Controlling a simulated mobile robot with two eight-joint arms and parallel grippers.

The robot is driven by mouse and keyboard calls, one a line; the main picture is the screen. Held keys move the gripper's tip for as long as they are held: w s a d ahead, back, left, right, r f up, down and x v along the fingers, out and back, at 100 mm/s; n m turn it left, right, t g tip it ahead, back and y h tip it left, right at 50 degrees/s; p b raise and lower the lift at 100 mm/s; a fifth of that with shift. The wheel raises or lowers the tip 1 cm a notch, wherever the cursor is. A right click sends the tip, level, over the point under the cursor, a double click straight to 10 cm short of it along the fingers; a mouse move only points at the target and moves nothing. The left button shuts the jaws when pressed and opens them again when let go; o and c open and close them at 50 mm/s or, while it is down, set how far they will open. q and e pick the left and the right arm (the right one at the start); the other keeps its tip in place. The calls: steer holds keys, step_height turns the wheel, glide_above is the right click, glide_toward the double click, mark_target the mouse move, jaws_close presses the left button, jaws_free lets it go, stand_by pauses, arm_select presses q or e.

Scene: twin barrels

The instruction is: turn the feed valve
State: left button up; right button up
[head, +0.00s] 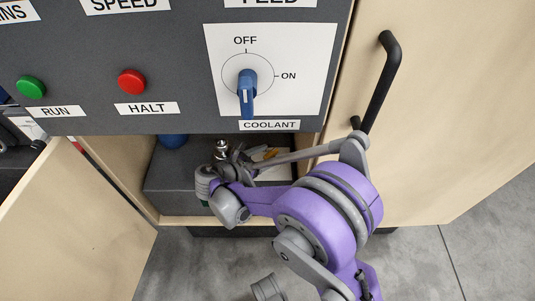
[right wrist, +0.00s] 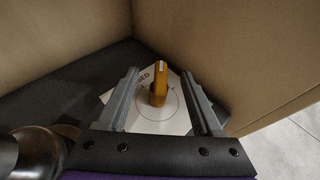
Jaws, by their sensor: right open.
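The feed valve has an orange handle (right wrist: 159,88) on a white plate with a drawn circle, inside the cabinet under the panel. In the right wrist view the handle points up the picture, near a partly hidden label ending in "SED". My right gripper (right wrist: 160,73) is open. Its two fingers stand on either side of the handle, with visible gaps; I cannot tell how far apart in depth they are. In the head view my right gripper (head: 238,165) reaches into the cabinet, and the valve (head: 270,154) shows only partly behind my arm. My left gripper is not in view.
Above is a grey panel with a blue coolant knob (head: 247,92), a red HALT button (head: 132,82) and a green RUN button (head: 31,87). A black door handle (head: 382,80) is at the right. An open cabinet door (head: 75,215) is at the left. Cabinet walls enclose the valve closely.

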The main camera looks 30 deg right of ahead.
steer(key=shift+a, duration=0.1)
steer(key=p+v, duration=0.2)
steer(key=v, duration=0.8)
steer(key=shift+a+r, duration=0.2)
steer(key=shift+a, duration=0.1)
